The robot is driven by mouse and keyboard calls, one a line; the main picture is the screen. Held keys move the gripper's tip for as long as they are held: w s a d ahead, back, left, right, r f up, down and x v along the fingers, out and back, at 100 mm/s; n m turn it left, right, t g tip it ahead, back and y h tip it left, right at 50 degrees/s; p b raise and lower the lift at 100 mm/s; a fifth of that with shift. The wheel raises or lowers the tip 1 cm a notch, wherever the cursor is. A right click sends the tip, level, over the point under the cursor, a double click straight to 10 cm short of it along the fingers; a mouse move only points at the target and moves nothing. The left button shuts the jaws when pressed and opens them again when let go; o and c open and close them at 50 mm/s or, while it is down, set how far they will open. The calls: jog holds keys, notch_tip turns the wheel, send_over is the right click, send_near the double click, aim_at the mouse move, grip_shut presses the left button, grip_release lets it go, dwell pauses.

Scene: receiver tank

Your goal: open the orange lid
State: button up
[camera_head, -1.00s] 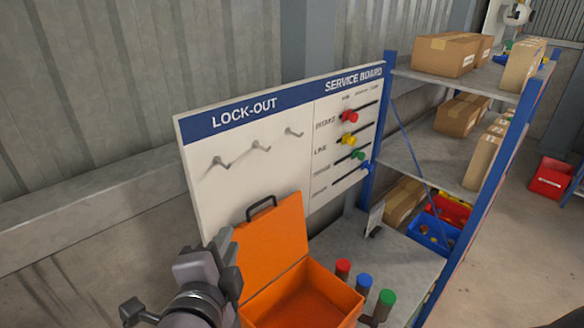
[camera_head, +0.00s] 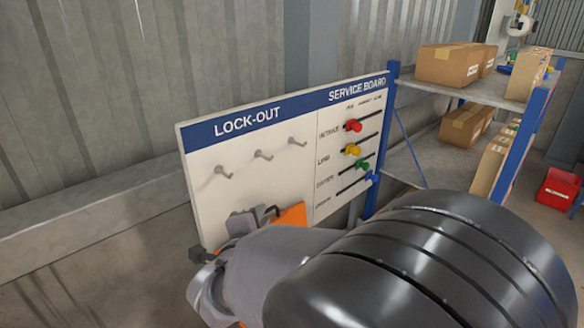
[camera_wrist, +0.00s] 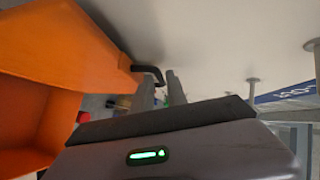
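The orange lid (camera_head: 293,215) shows only as a corner behind my arm in the head view. In the wrist view the lid (camera_wrist: 60,38) fills the upper left, standing raised at an angle to the orange box (camera_wrist: 28,120). Its black handle (camera_wrist: 150,72) is right at my fingertips; I cannot tell whether they touch it. My gripper (camera_wrist: 160,88) has its two fingers apart with a narrow gap. In the head view my gripper (camera_head: 250,218) is by the lid's upper edge, in front of the board. My arm hides most of the box.
The white lock-out and service board (camera_head: 235,170) with bare hooks stands close behind the lid. Colored knobs (camera_head: 353,126) sit on its right half. A blue-framed shelf with cartons (camera_head: 447,64) stands to the right. A red bin (camera_head: 558,188) is on the floor at far right.

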jog(key=shift+w, duration=0.2)
grip_shut()
dwell(1.3)
